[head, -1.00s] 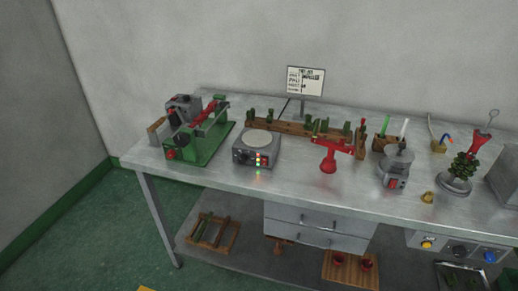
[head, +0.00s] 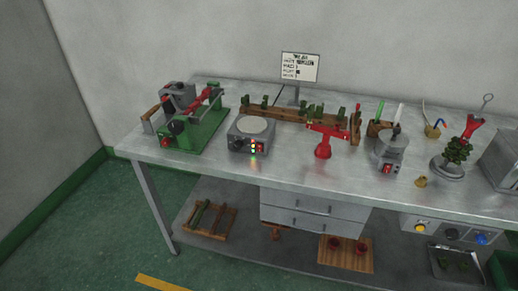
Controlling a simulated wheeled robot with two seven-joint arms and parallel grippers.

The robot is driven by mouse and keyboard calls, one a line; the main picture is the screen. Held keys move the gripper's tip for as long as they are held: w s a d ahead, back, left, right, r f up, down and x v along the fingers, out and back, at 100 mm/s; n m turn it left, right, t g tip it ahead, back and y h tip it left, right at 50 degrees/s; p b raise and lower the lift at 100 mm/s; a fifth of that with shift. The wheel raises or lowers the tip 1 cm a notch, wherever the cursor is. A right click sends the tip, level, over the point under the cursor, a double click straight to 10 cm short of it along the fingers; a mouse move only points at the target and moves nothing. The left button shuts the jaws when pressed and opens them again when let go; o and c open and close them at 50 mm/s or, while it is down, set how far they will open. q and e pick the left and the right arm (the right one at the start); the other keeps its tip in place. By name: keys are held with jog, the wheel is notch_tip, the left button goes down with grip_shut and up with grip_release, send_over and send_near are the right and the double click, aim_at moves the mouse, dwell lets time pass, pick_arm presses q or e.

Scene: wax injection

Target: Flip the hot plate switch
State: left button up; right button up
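The hot plate (head: 251,133) stands on the metal workbench, left of its middle. It is a grey box with a pale round top. On its front are small lit red, yellow and green lights and a red switch (head: 260,147); the switch position is too small to tell. A green glow shows on the bench in front of it. Neither of my grippers is in view.
A green machine with red parts (head: 194,122) stands left of the hot plate. A red stand (head: 323,143) and a grey pot-like device (head: 391,151) stand to its right. A wooden rack (head: 290,114) is behind. The workbench's front edge (head: 250,185) is clear before the hot plate.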

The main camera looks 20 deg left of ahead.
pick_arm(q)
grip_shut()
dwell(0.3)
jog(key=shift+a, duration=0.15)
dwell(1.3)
